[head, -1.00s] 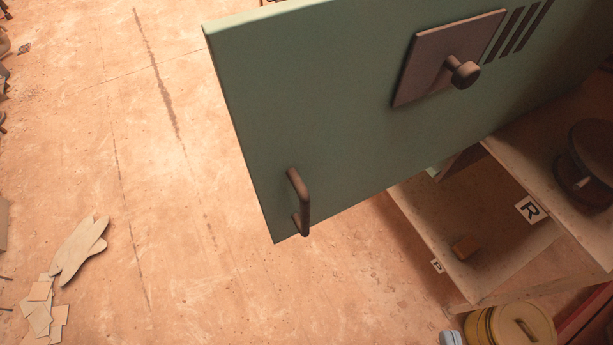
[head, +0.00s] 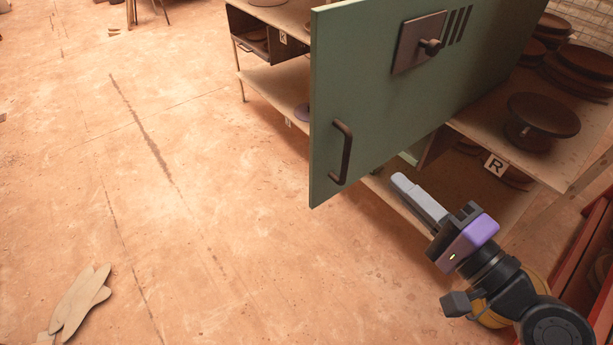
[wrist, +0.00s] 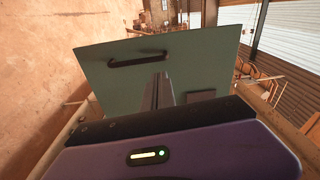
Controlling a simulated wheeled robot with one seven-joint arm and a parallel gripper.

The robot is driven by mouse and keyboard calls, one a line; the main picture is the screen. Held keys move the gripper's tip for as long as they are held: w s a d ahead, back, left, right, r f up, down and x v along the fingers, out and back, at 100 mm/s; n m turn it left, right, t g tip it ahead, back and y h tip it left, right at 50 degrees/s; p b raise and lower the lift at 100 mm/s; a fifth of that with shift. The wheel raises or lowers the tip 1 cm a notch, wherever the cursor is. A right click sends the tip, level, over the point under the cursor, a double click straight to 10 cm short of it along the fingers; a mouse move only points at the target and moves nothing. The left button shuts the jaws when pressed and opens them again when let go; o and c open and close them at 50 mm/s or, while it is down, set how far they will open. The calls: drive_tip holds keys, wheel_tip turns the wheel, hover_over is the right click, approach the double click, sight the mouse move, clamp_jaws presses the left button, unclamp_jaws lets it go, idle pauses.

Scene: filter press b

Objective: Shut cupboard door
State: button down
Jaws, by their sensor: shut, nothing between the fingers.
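The green cupboard door (head: 385,100) stands open in the head view, swung out from the shelving into the room. It has a dark bar handle (head: 342,152) near its free edge, a square plate with a round knob (head: 430,47) higher up, and dark slots beside that. My gripper (head: 401,184) is shut and empty, in front of the door's face and below and right of the handle. In the wrist view the door (wrist: 205,65) fills the middle, with its handle (wrist: 137,60) above and left of my fingers (wrist: 160,80). I cannot tell whether the fingertips touch the door.
Wooden shelving (head: 580,150) with brown round discs (head: 543,115) and a card marked R (head: 496,165) stands right of the door. More shelves (head: 270,88) show behind it. Pale flat pieces (head: 80,303) lie at lower left. The floor left of the door is clear.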

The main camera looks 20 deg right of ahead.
drive_tip(key=a+y, duration=0.1)
drive_tip(key=a, duration=0.1)
drive_tip(key=p, duration=0.4)
approach(324, 139)
drive_tip(key=x, duration=0.7)
drive_tip(key=shift+r, duration=0.1)
